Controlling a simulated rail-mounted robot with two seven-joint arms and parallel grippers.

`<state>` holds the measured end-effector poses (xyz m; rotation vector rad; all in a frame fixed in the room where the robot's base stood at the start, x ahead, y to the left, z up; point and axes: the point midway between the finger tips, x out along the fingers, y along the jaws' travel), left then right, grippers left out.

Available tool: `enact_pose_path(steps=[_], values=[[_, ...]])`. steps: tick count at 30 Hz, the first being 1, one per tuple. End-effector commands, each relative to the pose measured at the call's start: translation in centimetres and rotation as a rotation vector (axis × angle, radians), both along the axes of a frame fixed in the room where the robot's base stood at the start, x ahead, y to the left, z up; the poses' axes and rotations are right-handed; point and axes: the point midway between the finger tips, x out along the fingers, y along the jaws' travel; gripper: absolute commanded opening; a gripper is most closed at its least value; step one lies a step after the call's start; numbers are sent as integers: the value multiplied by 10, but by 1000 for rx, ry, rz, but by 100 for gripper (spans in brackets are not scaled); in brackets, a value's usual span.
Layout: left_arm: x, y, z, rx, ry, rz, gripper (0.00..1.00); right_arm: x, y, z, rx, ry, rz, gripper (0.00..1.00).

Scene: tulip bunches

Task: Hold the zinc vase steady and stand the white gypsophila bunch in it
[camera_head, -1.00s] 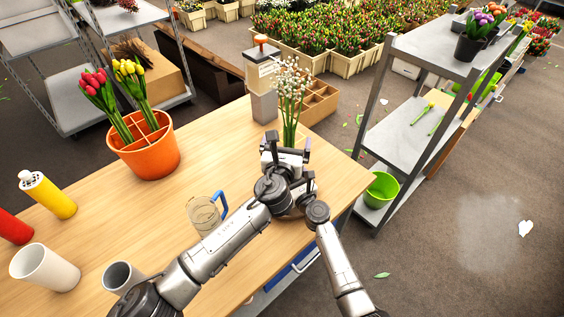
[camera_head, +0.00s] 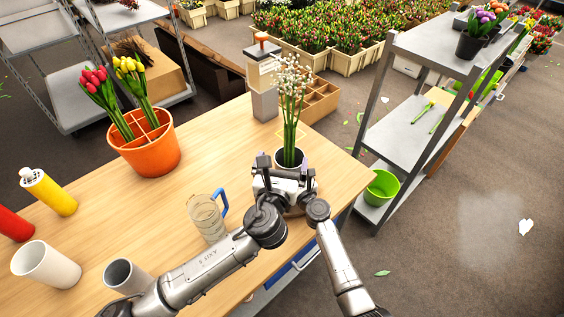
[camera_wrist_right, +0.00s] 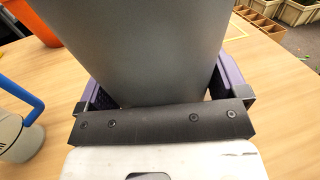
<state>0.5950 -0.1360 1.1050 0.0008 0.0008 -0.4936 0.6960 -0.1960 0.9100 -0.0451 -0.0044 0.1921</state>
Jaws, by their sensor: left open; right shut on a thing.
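The grey zinc vase (camera_head: 290,161) stands near the table's right edge; its dark mouth shows in the head view. The white gypsophila bunch (camera_head: 292,80) stands nearly upright in it, green stems inside the mouth, white heads well above. My left gripper (camera_head: 287,168) is open on the near side of the vase, apart from the stems. My right gripper (camera_wrist_right: 161,88) is shut on the vase, with purple fingers either side of its grey wall (camera_wrist_right: 140,45). In the head view my left gripper and arms hide the lower vase and my right gripper.
An orange divided pot (camera_head: 150,155) holds red and yellow tulips. A glass jug (camera_head: 207,218) with a blue handle stands left of my left arm. A white cup (camera_head: 45,266), a grey cup (camera_head: 124,276) and a yellow bottle (camera_head: 50,193) stand at left. The table's middle is clear.

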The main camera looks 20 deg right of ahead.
Motion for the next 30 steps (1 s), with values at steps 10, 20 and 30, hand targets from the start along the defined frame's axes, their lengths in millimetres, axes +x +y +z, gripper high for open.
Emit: enact_pose_path(steps=[10,20,30], values=[[0,0,0,0,0,0,100,0,0,-1,-2,1,0,49],[0,0,0,0,0,0,100,0,0,0,-1,1,0,100],[0,0,0,0,0,0,100,-20,-4,-1,-3,0,0,100]])
